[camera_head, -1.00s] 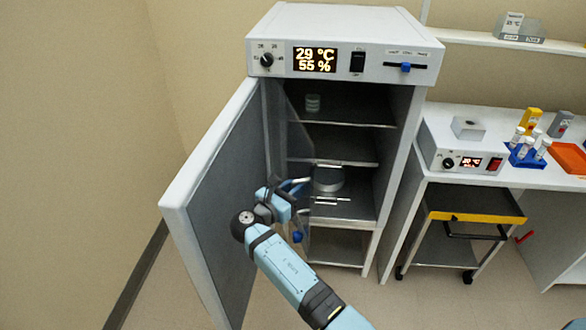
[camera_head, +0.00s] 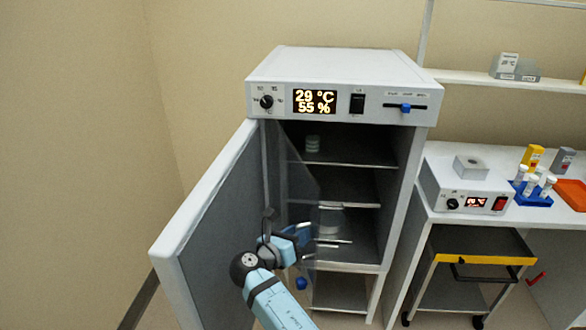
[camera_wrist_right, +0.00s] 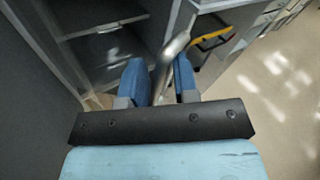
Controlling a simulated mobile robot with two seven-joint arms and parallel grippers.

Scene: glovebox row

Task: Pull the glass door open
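The glass door (camera_head: 300,183) is a clear pane hinged at the left side of the white incubator (camera_head: 330,71). It stands partly open, swung outward in front of the dark shelves. A metal bar handle (camera_wrist_right: 174,45) shows in the right wrist view, running slantwise between the fingers. My right gripper (camera_head: 304,238) is at the free side of the pane; in its wrist view the two blue fingers (camera_wrist_right: 161,75) close around the handle. The exact contact is partly hidden. My left gripper is not in view.
The grey outer door (camera_head: 212,225) stands wide open at the left. A bench (camera_head: 445,205) with a white device (camera_head: 470,187) and a blue tube rack (camera_head: 531,194) is at the right. A yellow-edged cart (camera_head: 480,246) stands beneath it.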

